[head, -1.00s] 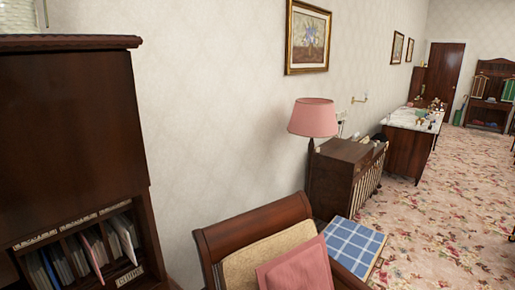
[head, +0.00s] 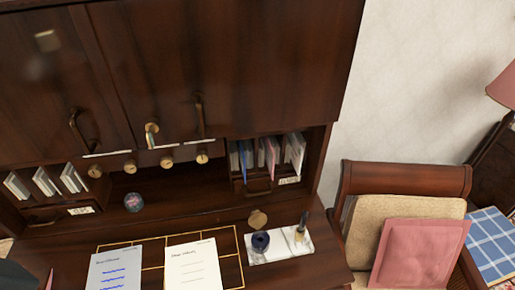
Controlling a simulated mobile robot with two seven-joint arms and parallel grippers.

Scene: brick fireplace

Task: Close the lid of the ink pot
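The ink pot (head: 261,242) is a small dark blue round pot in the head view, standing on a white marble tray (head: 283,250) at the right end of the desk. A round brass-coloured lid (head: 257,218) stands raised behind the pot, so the pot looks open. The join between lid and pot is too small to make out. Neither of my grippers is in view.
A small upright brass-and-dark item (head: 301,230) stands on the tray's right side. Papers (head: 193,269) lie left of the tray. Cabinet doors and shelves rise behind the desk (head: 240,215). A chair with a pink cushion (head: 420,255) stands close on the right.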

